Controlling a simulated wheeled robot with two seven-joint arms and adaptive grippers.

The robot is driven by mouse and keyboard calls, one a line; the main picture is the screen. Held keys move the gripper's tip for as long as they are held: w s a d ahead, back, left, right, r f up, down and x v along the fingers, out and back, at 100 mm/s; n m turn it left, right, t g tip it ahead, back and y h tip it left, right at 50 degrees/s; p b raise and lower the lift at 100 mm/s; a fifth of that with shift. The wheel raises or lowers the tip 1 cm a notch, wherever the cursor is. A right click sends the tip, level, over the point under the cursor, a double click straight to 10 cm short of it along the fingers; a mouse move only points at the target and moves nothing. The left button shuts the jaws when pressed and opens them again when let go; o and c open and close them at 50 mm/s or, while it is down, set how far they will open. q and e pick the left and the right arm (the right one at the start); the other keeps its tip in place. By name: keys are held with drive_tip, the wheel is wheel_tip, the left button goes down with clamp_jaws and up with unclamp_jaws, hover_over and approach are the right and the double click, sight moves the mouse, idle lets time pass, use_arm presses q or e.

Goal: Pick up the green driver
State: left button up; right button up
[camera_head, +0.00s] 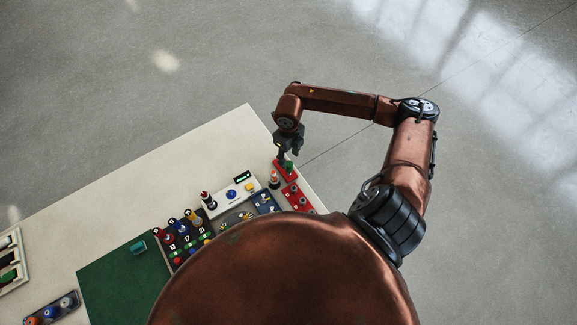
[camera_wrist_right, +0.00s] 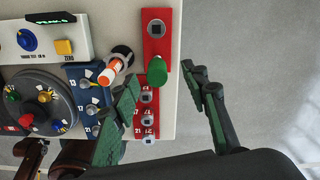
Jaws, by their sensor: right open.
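The green driver (camera_wrist_right: 157,70) shows in the right wrist view as a rounded green handle standing at a red rack strip (camera_wrist_right: 157,49). In the head view a bit of its green (camera_head: 289,166) shows just below my right gripper (camera_head: 286,154), at the table's right corner. In the right wrist view my right gripper (camera_wrist_right: 163,80) is open, with one finger left of the handle and the other right of it. The handle looks free of both fingers. How deep it sits between them is hard to tell. My left gripper is in neither view.
An orange-and-white driver (camera_wrist_right: 116,68) stands close left of the green one. A lower red socket strip (camera_wrist_right: 147,103), a grey dial (camera_wrist_right: 35,100) and a white tester (camera_head: 237,193) are nearby. A green mat (camera_head: 115,280) lies on the cream table (camera_head: 130,190). Open floor lies beyond the right edge.

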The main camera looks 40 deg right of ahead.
sight(288, 163)
drive_tip(key=shift+s+a+f+p, duration=0.15)
drive_tip(key=shift+f+p, duration=0.1)
drive_tip(key=shift+f, duration=1.3)
drive_tip(key=shift+s+a+f+p, duration=0.1)
drive_tip(key=shift+f+p, duration=0.15)
drive_tip(key=shift+f, duration=1.3)
clamp_jaws()
